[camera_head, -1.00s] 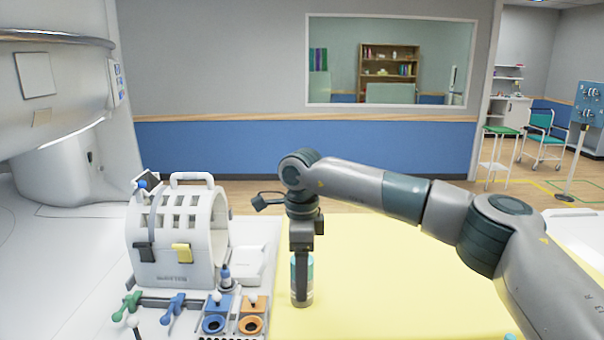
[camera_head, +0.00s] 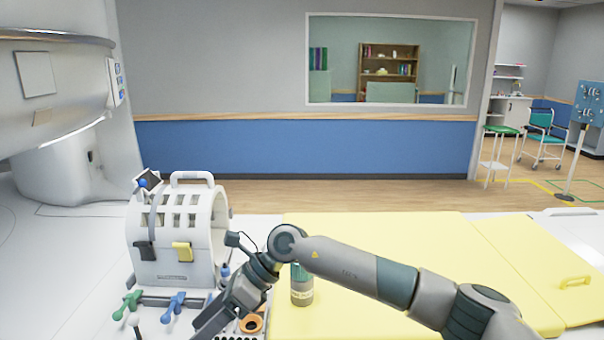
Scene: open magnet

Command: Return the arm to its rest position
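My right arm comes in from the right and bends down at its wrist in the head view. My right gripper (camera_head: 212,328) is low at the front, over the connector panel. Its fingers point down to the left, and I cannot tell whether they are open or shut. A small bottle (camera_head: 302,290) with a green top and pale label stands upright on the yellow mat (camera_head: 390,235), just right of the wrist and apart from the gripper. My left gripper is not in view.
A white head coil (camera_head: 178,235) stands left of the mat. Green (camera_head: 131,300) and blue (camera_head: 172,305) handles and an orange-ringed socket (camera_head: 250,323) lie in front of it. The large scanner housing (camera_head: 60,110) fills the left.

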